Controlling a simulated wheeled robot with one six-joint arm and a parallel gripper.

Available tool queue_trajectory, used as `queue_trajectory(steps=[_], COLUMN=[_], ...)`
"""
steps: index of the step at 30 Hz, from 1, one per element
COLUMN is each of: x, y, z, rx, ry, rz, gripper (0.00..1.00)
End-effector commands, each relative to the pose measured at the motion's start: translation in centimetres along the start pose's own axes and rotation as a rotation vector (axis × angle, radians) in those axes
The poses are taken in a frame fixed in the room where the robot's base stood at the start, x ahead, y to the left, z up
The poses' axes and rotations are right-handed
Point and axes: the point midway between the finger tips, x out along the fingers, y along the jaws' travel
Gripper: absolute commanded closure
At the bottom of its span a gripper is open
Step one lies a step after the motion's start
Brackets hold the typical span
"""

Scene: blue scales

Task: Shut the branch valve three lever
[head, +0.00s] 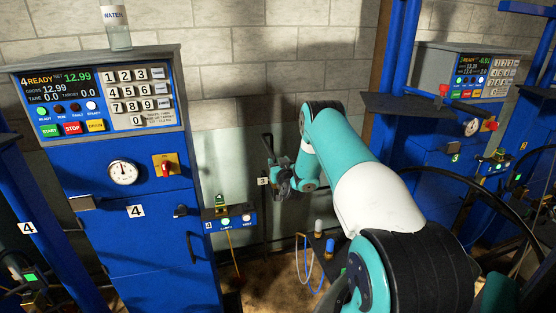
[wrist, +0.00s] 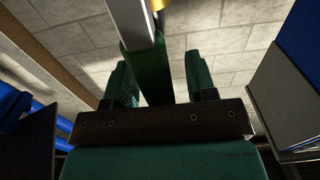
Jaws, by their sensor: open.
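My gripper (head: 286,182) is at the end of my teal and white arm, in front of the back wall in the head view. A small plate marked 3 (head: 263,181) is just left of it. A dark upright fitting (head: 268,143) stands just above; my gripper and arm hide much of what is there. In the wrist view my gripper (wrist: 162,82) is open, with its two fingers apart. A dark green bar, seemingly the lever (wrist: 148,72), lies between them with gaps on both sides. Pale metal and a brass-coloured part show beyond it at the top.
A blue scale cabinet marked 4 (head: 135,211) stands left, with a bottle labelled WATER (head: 117,27) on top. Another blue cabinet marked 3 (head: 456,158) stands right. A small button box (head: 230,222) and thin hoses are below my gripper. A black cable loops at right.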

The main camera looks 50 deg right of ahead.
Motion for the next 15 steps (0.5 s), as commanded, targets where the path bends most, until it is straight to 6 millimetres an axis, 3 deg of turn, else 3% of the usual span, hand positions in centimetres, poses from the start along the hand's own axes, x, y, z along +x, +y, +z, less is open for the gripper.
queue_trajectory(steps=[10, 15], x=[0.27, 0.27], y=[-0.01, -0.01], z=[0.00, -0.01], rx=[0.001, 0.001], ry=[0.000, 0.000], rz=[0.001, 0.001], gripper=[0.49, 0.86])
